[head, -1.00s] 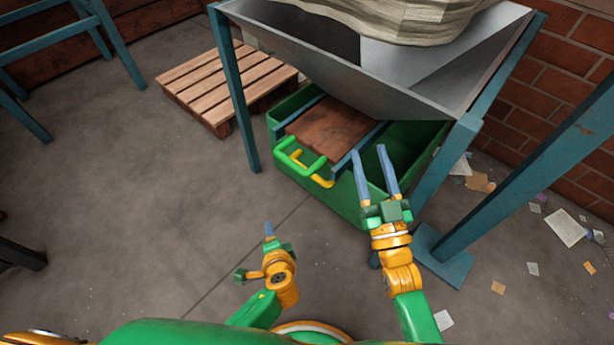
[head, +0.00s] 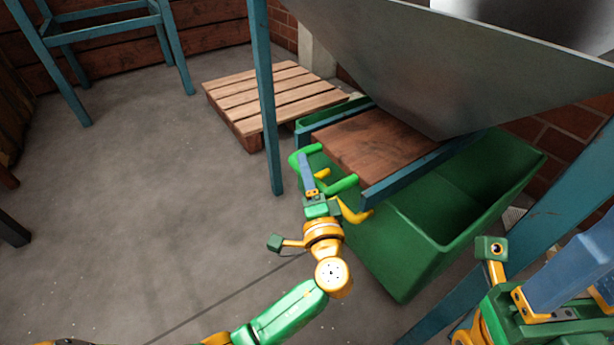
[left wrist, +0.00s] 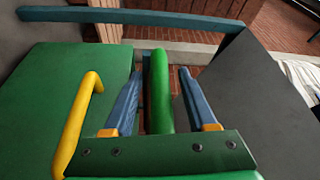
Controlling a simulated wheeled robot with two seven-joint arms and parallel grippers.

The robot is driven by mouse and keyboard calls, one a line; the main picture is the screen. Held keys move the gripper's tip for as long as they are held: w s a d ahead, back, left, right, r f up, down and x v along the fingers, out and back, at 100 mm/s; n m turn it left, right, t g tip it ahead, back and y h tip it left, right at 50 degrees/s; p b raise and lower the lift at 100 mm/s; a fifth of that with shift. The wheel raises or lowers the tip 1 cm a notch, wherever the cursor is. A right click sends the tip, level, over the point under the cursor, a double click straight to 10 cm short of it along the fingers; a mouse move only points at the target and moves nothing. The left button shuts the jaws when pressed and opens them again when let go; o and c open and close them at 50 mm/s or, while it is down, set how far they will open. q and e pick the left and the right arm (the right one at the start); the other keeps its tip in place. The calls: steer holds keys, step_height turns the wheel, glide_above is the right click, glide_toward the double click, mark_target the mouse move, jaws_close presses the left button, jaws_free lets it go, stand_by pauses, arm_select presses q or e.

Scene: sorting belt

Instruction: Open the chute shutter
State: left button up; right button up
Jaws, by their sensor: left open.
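The chute shutter is a brown, worn board (head: 372,145) between two blue rails under the hopper. Its green handle (head: 343,184) sticks out at the front, and shows as an upright green bar in the left wrist view (left wrist: 159,95). My left gripper (head: 307,172) is at the handle in the head view. In the left wrist view its two blue fingers (left wrist: 160,82) stand open, one on each side of the green bar, with gaps visible. My right gripper (head: 575,275) is at the lower right, away from the shutter; its fingertips are partly cut off.
A green bin (head: 400,265) with a yellow handle (head: 354,214) stands below the shutter. The grey hopper (head: 440,70) overhangs from above. Blue posts (head: 266,100) stand near my arms.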

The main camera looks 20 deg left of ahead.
arm_select(q)
jaws_close()
stand_by(1.4)
